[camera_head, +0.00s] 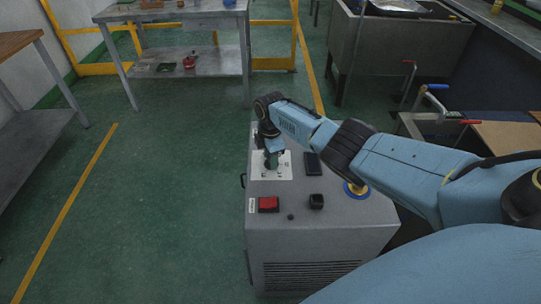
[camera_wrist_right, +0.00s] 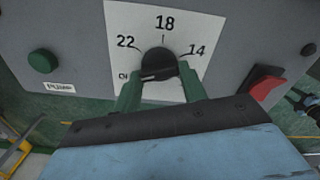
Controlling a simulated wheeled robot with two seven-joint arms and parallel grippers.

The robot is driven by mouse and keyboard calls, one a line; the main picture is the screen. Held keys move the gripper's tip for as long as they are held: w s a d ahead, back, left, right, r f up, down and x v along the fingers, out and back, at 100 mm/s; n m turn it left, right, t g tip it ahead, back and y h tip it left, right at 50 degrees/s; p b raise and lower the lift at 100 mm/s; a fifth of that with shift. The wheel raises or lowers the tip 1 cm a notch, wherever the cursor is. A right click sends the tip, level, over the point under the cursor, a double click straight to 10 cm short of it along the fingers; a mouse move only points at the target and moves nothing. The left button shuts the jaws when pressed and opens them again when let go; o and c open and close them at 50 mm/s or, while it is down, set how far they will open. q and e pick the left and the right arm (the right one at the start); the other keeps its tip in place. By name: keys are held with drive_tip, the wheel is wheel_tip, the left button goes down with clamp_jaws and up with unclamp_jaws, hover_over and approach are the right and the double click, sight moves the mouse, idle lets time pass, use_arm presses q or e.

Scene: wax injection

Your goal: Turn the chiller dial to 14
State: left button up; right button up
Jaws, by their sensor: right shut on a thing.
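The chiller (camera_head: 320,238) is a grey box in the middle of the head view. On its top is a white dial plate (camera_head: 285,170), also in the right wrist view (camera_wrist_right: 205,22), printed 22, 18 and 14. The black round dial (camera_wrist_right: 158,62) sits at the plate's middle, with 18 above it and 14 to its upper right. My right gripper (camera_head: 271,160) reaches down onto the plate. Its two green fingers (camera_wrist_right: 160,76) are shut on the dial, one on each side. Which mark the dial points to is not clear. My left gripper is out of view.
A green pump button (camera_wrist_right: 42,61) lies left of the plate in the wrist view. A metal table (camera_head: 190,62) stands behind; the floor to the left is clear.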

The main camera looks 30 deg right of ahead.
drive_tip(key=m, duration=0.3)
drive_tip(key=shift+m+p, duration=0.3)
drive_tip(key=shift+m, duration=0.1)
drive_tip(key=m, duration=0.4)
drive_tip(key=shift+w+d+p, duration=0.1)
drive_tip(key=shift+p, duration=0.25)
drive_tip(key=m, duration=0.9)
drive_tip(key=shift+d+m+p, duration=0.1)
drive_tip(key=shift+m+p, duration=0.2)
drive_tip(key=shift+p, duration=0.05)
drive_tip(key=m, duration=0.3)
drive_tip(key=shift+m, duration=0.3)
drive_tip(key=m, duration=0.9)
drive_tip(key=shift+p, duration=0.3)
drive_tip(key=shift+d+m, duration=0.1)
drive_tip(key=shift+m, duration=1.8)
